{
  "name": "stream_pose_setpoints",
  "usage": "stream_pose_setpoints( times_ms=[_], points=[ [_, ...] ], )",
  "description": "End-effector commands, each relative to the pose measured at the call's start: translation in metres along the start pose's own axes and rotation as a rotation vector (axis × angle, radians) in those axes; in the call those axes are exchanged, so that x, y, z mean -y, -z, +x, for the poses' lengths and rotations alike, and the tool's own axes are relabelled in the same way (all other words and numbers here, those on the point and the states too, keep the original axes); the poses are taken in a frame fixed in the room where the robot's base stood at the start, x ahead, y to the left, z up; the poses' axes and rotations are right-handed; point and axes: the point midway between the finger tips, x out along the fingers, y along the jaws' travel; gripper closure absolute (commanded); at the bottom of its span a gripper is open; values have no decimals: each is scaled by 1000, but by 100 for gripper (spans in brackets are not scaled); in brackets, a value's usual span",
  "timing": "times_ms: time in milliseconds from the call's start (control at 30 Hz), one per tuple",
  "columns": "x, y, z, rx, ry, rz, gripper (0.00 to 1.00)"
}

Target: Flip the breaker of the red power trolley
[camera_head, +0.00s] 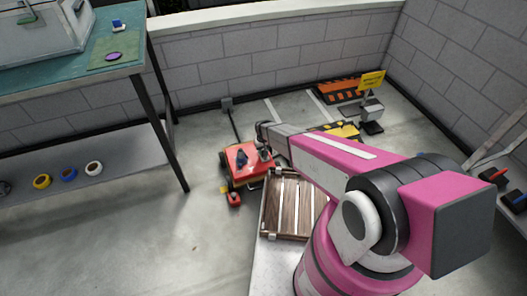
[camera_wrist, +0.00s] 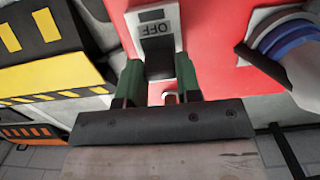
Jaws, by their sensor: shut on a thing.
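The red power trolley (camera_head: 236,151) stands on the floor in the middle of the head view, near the back wall. Its red top (camera_wrist: 222,45) fills much of the wrist view. The breaker (camera_wrist: 157,28) is a grey housing on that top with a dark recess and an upside-down "OFF" label. My gripper (camera_wrist: 158,78) has its two green fingers on either side of the breaker's lower part and is shut on it. The exact contact is partly hidden. In the head view my gripper (camera_head: 265,153) is over the trolley's right side.
A blue-and-white ringed part (camera_wrist: 285,45) lies close right of the fingers. A yellow-and-black striped block (camera_wrist: 55,85) is at the left. A wooden slatted crate (camera_head: 272,205) is in front of the trolley. A workbench (camera_head: 120,72) stands left; floor between it and the trolley is clear.

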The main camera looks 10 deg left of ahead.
Motion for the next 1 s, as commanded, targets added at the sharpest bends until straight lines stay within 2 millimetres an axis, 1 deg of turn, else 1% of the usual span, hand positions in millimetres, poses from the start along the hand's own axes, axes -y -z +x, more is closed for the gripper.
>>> stream_pose_setpoints(
  times_ms=[33, 100, 400, 533, 833, 867, 900, 933, 1000],
  points=[
    [0, 6, 2, 32, 0, 0, 92],
    [0, 9, 2, 87, 0, 0, 92],
    [0, 16, 4, 288, 0, 0, 92],
    [0, 16, 3, 317, 0, 0, 92],
    [0, 15, 2, 319, 0, 0, 92],
    [0, 15, 2, 319, 0, 0, 59],
    [0, 15, 2, 319, 0, 0, 45],
    [0, 15, 2, 319, 0, 0, 43],
    [0, 15, 2, 319, 0, 0, 43]
  ],
)
